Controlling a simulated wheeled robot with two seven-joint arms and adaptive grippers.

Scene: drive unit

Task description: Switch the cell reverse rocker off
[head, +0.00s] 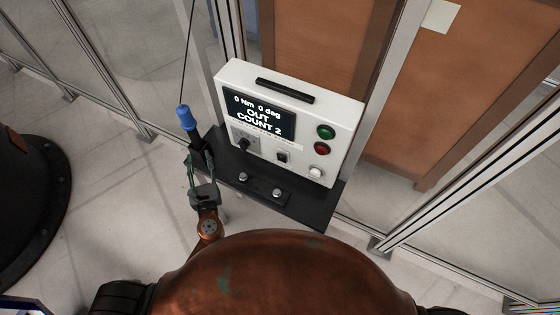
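A white control box (312,113) stands on a black shelf, with a dark display (259,113) reading "0 Nm 0 deg OUT COUNT 2". A small black rocker (283,157) sits low in the middle of its front face; its set position is too small to tell. No label naming it can be read. My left gripper (200,165) is left of the box, apart from the rocker. Its fingers are around or in front of the dark lower end of a blue-topped hanging tool (184,118); I cannot tell whether they grip it. My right gripper is not in view.
A dark knob (244,144) is left of the rocker. Green (326,132), red (321,149) and white (316,172) buttons are at right. The black shelf (312,211) carries two silver studs (260,185). A cable (188,50) rises from the tool. Framed clear panels stand behind.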

